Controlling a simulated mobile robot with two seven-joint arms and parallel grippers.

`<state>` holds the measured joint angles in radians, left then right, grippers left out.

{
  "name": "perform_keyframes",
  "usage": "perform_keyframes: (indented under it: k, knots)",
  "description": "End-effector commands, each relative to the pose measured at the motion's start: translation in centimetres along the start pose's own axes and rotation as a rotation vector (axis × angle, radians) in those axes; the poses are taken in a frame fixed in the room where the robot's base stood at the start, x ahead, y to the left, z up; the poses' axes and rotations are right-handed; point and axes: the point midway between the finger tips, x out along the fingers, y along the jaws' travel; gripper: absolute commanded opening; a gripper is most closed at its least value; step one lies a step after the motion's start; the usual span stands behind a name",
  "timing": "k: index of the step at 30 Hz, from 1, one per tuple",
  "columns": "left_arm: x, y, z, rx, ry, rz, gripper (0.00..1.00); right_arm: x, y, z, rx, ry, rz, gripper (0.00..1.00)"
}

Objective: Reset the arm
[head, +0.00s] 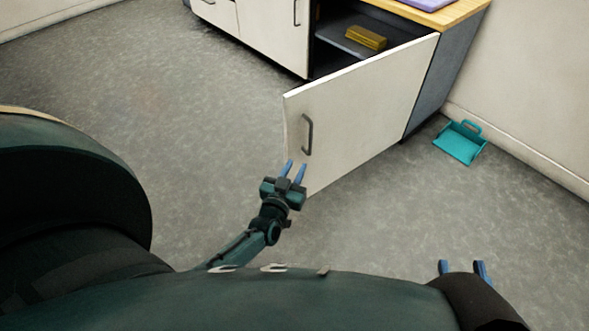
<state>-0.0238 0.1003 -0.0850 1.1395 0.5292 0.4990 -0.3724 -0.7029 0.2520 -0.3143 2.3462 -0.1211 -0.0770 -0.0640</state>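My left gripper (293,170) is in the middle of the head view. Its two blue fingers are apart with nothing seen between them. It appears just below the handle (308,135) of the open cabinet door (365,115); I cannot tell whether it touches the door. My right gripper (462,267) shows at the lower right, over the floor. Its blue fingers are wide apart and empty. Most of my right arm is hidden below the frame and behind my body.
The white cabinet (268,32) stands at the back, with a yellow-brown object (366,37) inside. Its door swings out into the room. A teal dustpan-like object (460,142) lies on the floor by the right wall. The grey floor (170,100) at left is clear.

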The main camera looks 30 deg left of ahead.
Motion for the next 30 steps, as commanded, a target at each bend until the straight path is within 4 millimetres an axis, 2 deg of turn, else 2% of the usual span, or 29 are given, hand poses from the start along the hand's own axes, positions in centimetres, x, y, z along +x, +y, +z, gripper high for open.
perform_keyframes:
  k: [9, 13, 17, 20, 26, 30]
  knots:
    - [0.0, 0.0, -0.1, 0.001, 0.000, 0.001, 0.25, 0.4, 0.2, -0.4, -0.002, 0.013, 0.005, 0.36]
    - [-0.7, 0.6, -1.7, 0.000, -0.018, 0.028, 0.25, 0.3, 0.5, -1.3, 0.006, -0.009, 0.006, 0.36]
    - [-2.7, 2.3, -5.6, 0.002, -0.075, 0.106, 0.25, 0.2, 1.2, -3.4, 0.028, -0.071, 0.010, 0.36]
    - [-5.1, 4.1, -9.3, 0.005, -0.144, 0.184, 0.25, 0.0, 1.9, -5.0, 0.051, -0.138, 0.015, 0.36]
    - [-10.6, 7.1, -16.5, 0.021, -0.294, 0.312, 0.25, -0.7, 3.0, -7.4, 0.104, -0.275, 0.026, 0.36]
    - [-14.6, 8.7, -22.0, 0.036, -0.400, 0.375, 0.25, -1.4, 3.7, -9.2, 0.144, -0.369, 0.035, 0.36]
